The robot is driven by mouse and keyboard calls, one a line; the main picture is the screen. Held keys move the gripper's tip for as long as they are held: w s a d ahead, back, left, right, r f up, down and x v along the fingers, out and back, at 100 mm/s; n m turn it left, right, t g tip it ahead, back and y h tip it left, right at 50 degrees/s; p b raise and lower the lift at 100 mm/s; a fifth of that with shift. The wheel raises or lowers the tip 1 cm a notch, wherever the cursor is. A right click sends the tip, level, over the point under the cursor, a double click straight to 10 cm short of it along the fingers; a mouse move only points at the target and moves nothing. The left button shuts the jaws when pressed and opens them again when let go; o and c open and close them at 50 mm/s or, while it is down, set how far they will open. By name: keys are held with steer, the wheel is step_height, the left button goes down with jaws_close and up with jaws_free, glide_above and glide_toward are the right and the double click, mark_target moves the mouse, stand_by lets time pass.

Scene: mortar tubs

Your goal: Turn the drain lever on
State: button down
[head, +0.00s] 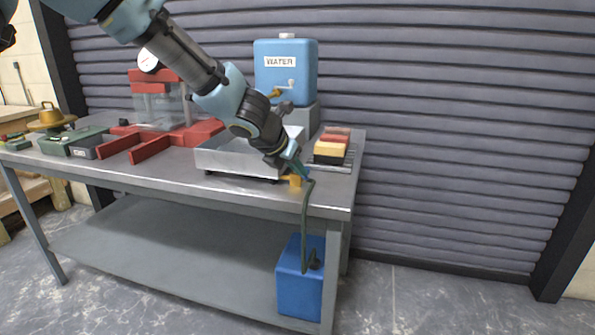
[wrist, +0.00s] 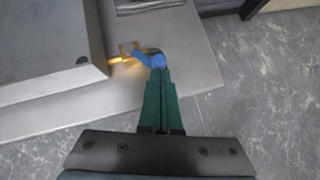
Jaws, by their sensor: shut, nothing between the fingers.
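The brass drain valve (head: 293,181) sticks out from the front right of the grey metal tub (head: 235,163), above the bench's front edge. In the wrist view the brass fitting (wrist: 122,60) leaves the tub's side, and a blue lever (wrist: 143,56) lies at its end. My gripper (head: 300,170) is shut and empty, pointing down at the valve. In the wrist view its dark green fingers (wrist: 159,74) are together, with their tips at the blue lever. They look in contact with it, but I cannot tell for certain. The fingers partly hide the lever.
A green hose (head: 305,225) hangs from the valve area to a blue container (head: 301,280) on the lower shelf. A blue water tank (head: 286,75) stands behind the tub. Stacked sponge-like blocks (head: 331,148) lie to the right. The floor right of the bench is clear.

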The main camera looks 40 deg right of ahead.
mark_target(310, 190)
steer(key=shift+s+d+n+t+b, duration=0.35)
steer(key=shift+n+t+b, duration=0.15)
steer(key=shift+n+b, duration=0.1)
steer(key=shift+s+d+f+n+t+y+b, duration=0.1)
steer(key=shift+s+d+n+t+y+b, duration=0.15)
steer(key=shift+d+n+t+b, duration=0.35)
steer(key=shift+s+d+n+t+y+b, duration=0.15)
steer(key=shift+d+n+t+y+b, duration=0.15)
steer(key=shift+n, duration=0.5)
steer(key=shift+s+d+n+y, duration=0.1)
steer(key=shift+d+n+y, duration=0.2)
steer(key=shift+n, duration=0.1)
steer(key=shift+t, duration=0.3)
steer(key=shift+w, duration=0.3)
steer(key=shift+w+a, duration=0.1)
steer(key=shift+w, duration=0.5)
steer(key=shift+a+p, duration=0.1)
steer(key=shift+p, duration=0.2)
